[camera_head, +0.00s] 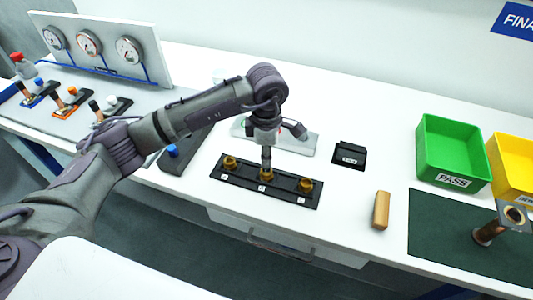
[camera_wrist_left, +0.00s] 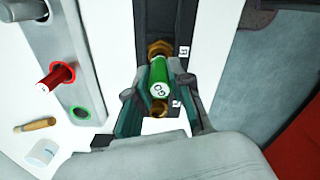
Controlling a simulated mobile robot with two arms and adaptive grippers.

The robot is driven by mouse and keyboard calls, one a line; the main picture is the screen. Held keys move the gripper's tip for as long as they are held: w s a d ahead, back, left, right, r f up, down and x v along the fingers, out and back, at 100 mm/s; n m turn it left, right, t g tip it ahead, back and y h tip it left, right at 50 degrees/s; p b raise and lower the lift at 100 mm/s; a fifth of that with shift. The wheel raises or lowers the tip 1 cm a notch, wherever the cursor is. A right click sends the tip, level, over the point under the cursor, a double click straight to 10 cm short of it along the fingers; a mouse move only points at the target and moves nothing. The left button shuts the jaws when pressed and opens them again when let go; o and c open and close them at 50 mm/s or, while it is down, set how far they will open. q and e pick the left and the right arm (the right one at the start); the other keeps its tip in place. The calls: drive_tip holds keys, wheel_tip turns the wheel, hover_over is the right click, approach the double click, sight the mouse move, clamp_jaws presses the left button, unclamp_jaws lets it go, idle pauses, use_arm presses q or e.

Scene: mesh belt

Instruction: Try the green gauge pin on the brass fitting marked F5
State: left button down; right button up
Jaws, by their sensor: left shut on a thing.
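My left gripper (camera_head: 266,152) is over the middle of a black strip (camera_head: 214,171) that carries three brass fittings, one at the left (camera_head: 230,162), one in the middle (camera_head: 266,175) and one at the right (camera_head: 305,185). Their small white labels are too small to read. In the left wrist view the gripper (camera_wrist_left: 159,100) is shut on the green gauge pin (camera_wrist_left: 159,78), whose end reads GO. A brass fitting (camera_wrist_left: 160,48) shows just beyond the pin. I cannot tell whether the pin's tip is inside a fitting. My right gripper is not in view.
A grey holder (camera_head: 308,145) with a red pin (camera_wrist_left: 57,76) and an empty green-ringed hole (camera_wrist_left: 81,114) lies behind the strip. A black labelled block (camera_head: 349,155), wooden handle (camera_head: 381,210), green PASS bin (camera_head: 453,155) and yellow bin (camera_head: 514,165) stand to the right.

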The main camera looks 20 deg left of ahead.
use_arm(q)
drive_tip(key=shift+f+b, duration=0.9)
drive_tip(key=shift+f, duration=0.15)
drive_tip(key=shift+r, duration=0.15)
idle(0.6)
drive_tip(key=shift+r, duration=0.1)
drive_tip(key=shift+r+p, duration=0.55)
drive_tip(key=shift+r, duration=0.35)
drive_tip(key=shift+r, duration=0.1)
drive_tip(key=shift+r+p, duration=1.5)
drive_tip(key=shift+r, duration=1.45)
